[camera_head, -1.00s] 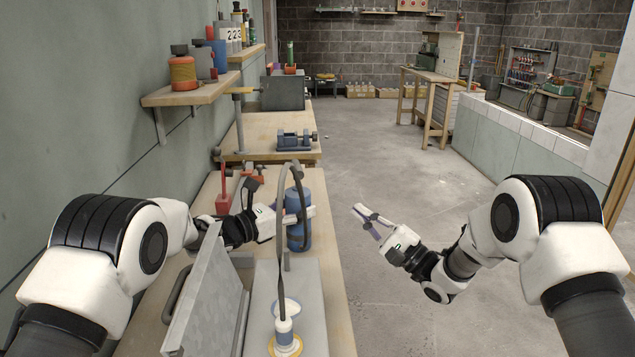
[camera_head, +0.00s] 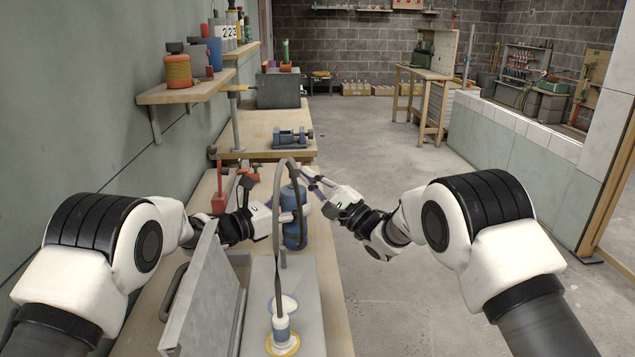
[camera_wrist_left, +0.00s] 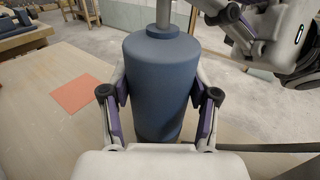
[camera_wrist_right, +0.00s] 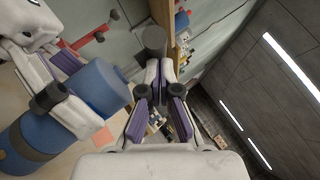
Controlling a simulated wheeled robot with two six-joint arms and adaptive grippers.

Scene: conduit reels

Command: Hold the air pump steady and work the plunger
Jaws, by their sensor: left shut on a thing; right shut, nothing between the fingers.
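The air pump is a blue cylinder (camera_head: 294,230) upright on the bench, partly behind a grey hose in the head view. My left gripper (camera_head: 278,214) is shut around its body; the left wrist view shows a finger on each side of the pump (camera_wrist_left: 160,85). The grey plunger rod (camera_wrist_left: 163,14) rises from its top. My right gripper (camera_head: 308,174) is near the pump's top. In the right wrist view its fingers (camera_wrist_right: 160,66) are shut with nothing between them, close to a dark grey knob (camera_wrist_right: 153,39), apparently the plunger handle. Contact cannot be told.
The grey hose (camera_head: 278,190) arches in front of the pump, above a white bottle (camera_head: 281,325). A grey panel (camera_head: 205,295) stands at the bench's left. The floor at right is clear.

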